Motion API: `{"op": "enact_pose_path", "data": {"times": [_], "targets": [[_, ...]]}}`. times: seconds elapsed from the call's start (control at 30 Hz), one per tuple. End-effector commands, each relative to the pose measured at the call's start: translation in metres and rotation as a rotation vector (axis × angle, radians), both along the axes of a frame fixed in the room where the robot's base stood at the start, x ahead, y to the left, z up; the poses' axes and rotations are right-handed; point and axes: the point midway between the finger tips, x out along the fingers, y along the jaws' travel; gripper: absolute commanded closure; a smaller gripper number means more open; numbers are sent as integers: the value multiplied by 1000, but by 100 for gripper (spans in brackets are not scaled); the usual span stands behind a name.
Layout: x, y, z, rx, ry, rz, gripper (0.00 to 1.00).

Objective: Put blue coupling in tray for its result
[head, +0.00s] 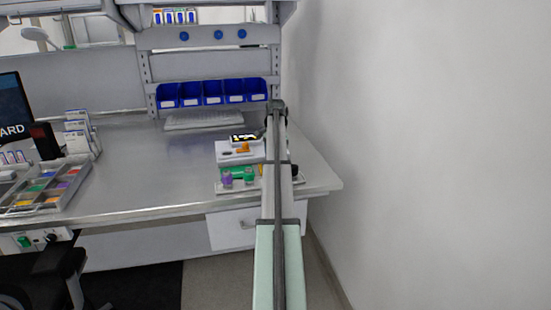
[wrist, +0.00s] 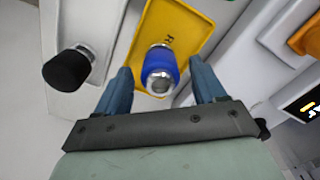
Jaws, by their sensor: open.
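The blue coupling (wrist: 161,72) has a silvery metal end and stands on a yellow tray (wrist: 180,25) marked with a dark letter that is partly covered. My gripper (wrist: 160,66) is open, with one blue-grey finger on each side of the coupling. I cannot tell whether either finger touches it. In the head view my arm hides the coupling, and only a sliver of the yellow tray shows. A green tray (head: 238,170) lies to the left of my arm there.
A black-capped metal coupling (wrist: 70,68) stands left of the yellow tray. A white device with an orange part (wrist: 308,40) and a lit display (wrist: 305,106) is on the right. A purple coupling (head: 227,179) stands by the green tray. Blue bins (head: 212,93) line the back.

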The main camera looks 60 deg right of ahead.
Motion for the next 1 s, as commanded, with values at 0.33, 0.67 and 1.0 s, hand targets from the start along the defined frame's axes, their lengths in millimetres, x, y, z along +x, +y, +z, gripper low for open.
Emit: {"op": "enact_pose_path", "data": {"times": [0.33, 0.67, 1.0], "targets": [[1, -1, 63, -1, -1, 0, 30], [0, -1, 106, -1, -1, 0, 30], [0, 0, 113, 0, 0, 0, 30]]}}
